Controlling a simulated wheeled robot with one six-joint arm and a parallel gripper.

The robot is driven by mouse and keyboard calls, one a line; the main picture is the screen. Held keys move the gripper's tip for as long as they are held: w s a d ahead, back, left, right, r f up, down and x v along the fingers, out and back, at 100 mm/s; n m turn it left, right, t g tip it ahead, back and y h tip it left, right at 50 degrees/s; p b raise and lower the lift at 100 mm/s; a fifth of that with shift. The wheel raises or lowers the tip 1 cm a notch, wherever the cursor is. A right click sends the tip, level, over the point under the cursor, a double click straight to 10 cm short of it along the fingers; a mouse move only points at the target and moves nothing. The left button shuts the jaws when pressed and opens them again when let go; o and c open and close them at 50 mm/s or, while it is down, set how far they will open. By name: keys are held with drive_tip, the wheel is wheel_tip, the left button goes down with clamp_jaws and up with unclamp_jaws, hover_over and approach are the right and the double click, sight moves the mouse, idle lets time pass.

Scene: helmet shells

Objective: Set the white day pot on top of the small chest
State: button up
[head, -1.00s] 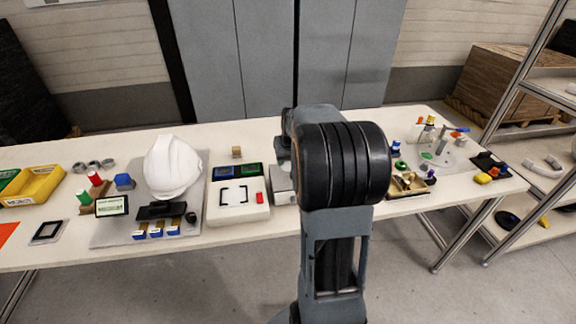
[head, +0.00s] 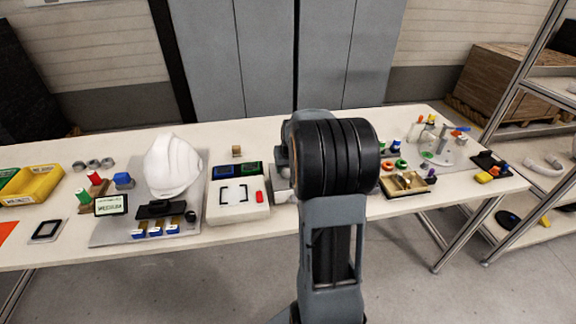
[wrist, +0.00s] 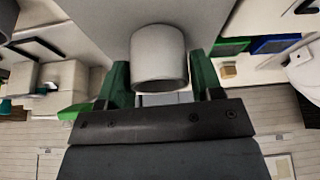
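The white day pot (wrist: 158,58) is a plain round cup in the middle of the wrist view, which shows the scene upside down. My gripper (wrist: 160,80) has a green finger on each side of the pot, close against its walls, and appears shut on it. A broad pale grey surface (wrist: 95,18) lies under or just beyond the pot; I cannot tell whether they touch. In the head view my arm hides the gripper and pot. A grey box-like thing (head: 281,188), possibly the small chest, shows partly behind my arm.
A white helmet shell (head: 172,166) stands on a plate left of a pale case (head: 238,212) with blue and green pads. A yellow bin (head: 38,187) is at the table's left.

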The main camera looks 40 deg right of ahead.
drive_tip(key=o, duration=0.3)
drive_tip(key=shift+r, duration=0.1)
drive_tip(key=shift+r, duration=0.25)
drive_tip(key=v, duration=1.1)
drive_tip(key=s+a+f+n, duration=0.1)
drive_tip(key=s+a, duration=0.3)
drive_tip(key=a, duration=0.3)
drive_tip(key=s+a+f+n+y, duration=0.1)
drive_tip(key=s+a+f, duration=0.1)
drive_tip(key=s+a, duration=0.3)
drive_tip(key=s+a+f+n+g, duration=0.1)
drive_tip(key=s+a, duration=0.4)
drive_tip(key=a, duration=0.5)
drive_tip(key=shift+f+n+y+p, duration=0.4)
drive_tip(key=shift+f+n, duration=0.2)
